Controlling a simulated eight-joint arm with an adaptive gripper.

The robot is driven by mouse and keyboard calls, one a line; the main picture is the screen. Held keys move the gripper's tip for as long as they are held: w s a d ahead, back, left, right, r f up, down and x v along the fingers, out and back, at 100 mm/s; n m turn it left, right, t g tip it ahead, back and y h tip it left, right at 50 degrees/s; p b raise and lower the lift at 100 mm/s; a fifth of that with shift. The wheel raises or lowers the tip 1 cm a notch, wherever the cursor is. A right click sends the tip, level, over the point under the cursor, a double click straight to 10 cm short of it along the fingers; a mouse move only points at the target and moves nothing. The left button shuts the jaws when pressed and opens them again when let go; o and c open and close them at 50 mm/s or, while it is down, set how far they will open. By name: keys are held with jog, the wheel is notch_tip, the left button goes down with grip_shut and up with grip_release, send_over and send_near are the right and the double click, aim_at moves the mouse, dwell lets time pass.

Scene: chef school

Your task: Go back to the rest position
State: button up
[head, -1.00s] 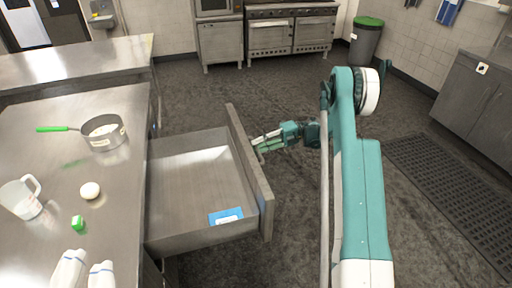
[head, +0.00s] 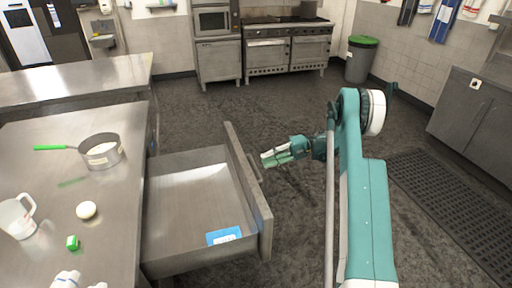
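My gripper (head: 268,160) is in the middle of the head view, just right of the front panel of an open drawer (head: 190,205). Its fingers point left toward the drawer front and look a little apart from it. I see nothing held in it, but the fingers are small and I cannot tell how far they are spread. My arm reaches up on the right side of the picture and bends left to the gripper. The drawer is pulled out from the steel counter (head: 120,215) and has a blue and white packet (head: 224,236) inside.
Ovens (head: 288,50) and a bin (head: 360,60) stand at the back. The floor between is clear.

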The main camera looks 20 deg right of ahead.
jog(key=shift+r, duration=0.1)
